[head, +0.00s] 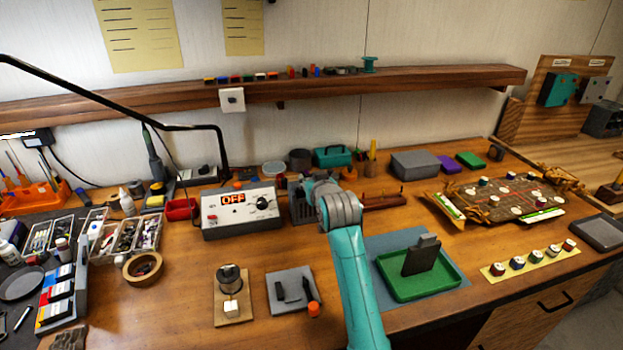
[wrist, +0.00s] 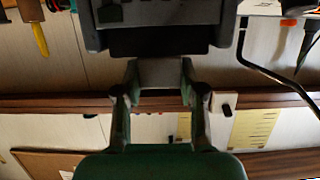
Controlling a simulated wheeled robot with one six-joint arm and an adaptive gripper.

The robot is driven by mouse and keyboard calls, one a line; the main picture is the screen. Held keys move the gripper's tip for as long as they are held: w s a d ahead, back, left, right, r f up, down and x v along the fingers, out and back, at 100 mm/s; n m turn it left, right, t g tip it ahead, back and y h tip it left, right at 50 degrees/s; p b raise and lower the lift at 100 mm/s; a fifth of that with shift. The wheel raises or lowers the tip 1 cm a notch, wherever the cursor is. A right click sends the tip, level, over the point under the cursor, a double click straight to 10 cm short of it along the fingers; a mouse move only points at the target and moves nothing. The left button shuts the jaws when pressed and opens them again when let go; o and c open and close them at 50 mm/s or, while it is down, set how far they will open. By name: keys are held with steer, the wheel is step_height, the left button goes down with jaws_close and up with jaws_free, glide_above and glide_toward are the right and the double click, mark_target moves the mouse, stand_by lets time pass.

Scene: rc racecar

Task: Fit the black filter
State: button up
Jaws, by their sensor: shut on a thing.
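A black, flat panel with a small tab on top, which looks like the black filter (head: 421,256), stands tilted in a green tray (head: 440,290) on a blue-grey mat. My gripper (head: 318,188) is to its upper left, in front of a dark grey housing (head: 299,212), largely hidden behind my arm. In the wrist view, my gripper (wrist: 160,98) is shut on a grey tab-like piece (wrist: 160,74). This piece meets the dark underside of a dark grey body (wrist: 155,14) with dark slots. I cannot tell whether they are joined.
A control box showing OFF (head: 240,211) stands left of the housing. A grey pad (head: 293,291) with small black parts and an orange-tipped tool lies in front. A racecar chassis (head: 500,195) and a yellow strip with several small cylinders (head: 528,258) are at right.

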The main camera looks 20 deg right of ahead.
steer(key=shift+f, duration=0.5)
steer(key=o, duration=0.9)
steer(key=v, duration=1.2)
